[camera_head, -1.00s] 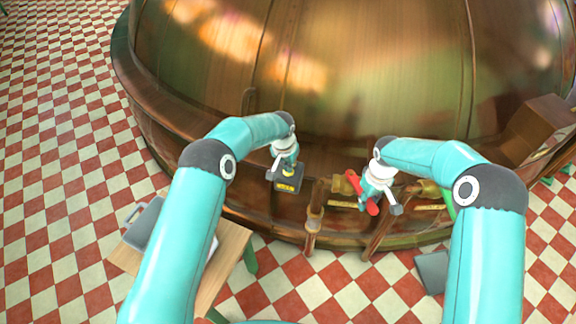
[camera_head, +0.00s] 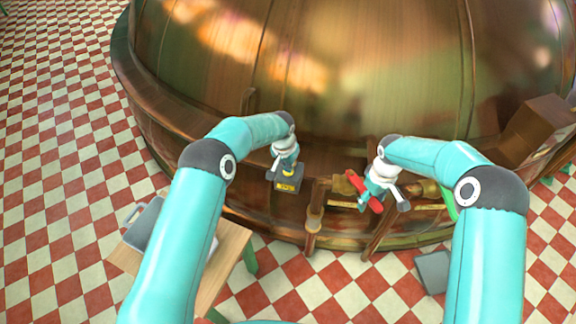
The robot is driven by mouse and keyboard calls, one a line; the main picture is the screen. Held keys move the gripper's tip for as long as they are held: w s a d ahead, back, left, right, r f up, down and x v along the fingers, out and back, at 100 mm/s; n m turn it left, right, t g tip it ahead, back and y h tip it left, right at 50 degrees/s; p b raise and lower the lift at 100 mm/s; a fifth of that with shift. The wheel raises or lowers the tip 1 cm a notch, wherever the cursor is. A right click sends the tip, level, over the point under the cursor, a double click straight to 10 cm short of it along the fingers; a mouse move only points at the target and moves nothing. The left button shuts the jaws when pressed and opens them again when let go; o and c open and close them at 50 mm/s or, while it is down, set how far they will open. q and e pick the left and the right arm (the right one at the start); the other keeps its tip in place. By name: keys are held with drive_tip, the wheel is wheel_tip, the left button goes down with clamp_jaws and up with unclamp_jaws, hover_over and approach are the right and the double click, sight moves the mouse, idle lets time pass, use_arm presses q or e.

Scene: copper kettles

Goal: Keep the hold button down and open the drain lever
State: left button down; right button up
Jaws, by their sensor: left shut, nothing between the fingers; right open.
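The hold button is a yellow knob on a small dark box (camera_head: 288,185) with a yellow label, fixed at the kettle's lower rim. My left gripper (camera_head: 287,170) is shut and empty, its tip down at the top of this box; it hides most of the button, so I cannot tell how far the button is pressed. The drain lever (camera_head: 354,180) is a red bar on the brass pipework, slanting down to the right. My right gripper (camera_head: 369,197) is open at the lever and partly covers it. Whether its fingers straddle or touch the bar is unclear.
The large copper kettle (camera_head: 330,60) fills the back. Copper pipes (camera_head: 314,218) stand in front of its base. A wooden table (camera_head: 232,243) with a grey case (camera_head: 143,222) is at lower left. A grey object (camera_head: 433,270) lies at lower right. Checkered floor is clear between.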

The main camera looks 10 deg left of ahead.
sight(372, 199)
use_arm(q)
drive_tip(key=shift+r, duration=0.1)
use_arm(e)
drive_tip(key=shift+r+p, duration=1.45)
use_arm(q)
wheel_tip(372, 199, up, 16)
drive_tip(key=p, duration=0.3)
drive_tip(key=shift+p, duration=0.3)
use_arm(e)
drive_tip(key=shift+r, duration=1.8)
use_arm(q)
wheel_tip(372, 199, up, 4)
drive_tip(key=p, duration=0.4)
drive_tip(key=shift+r, duration=0.15)
use_arm(e)
wheel_tip(372, 199, up, 10)
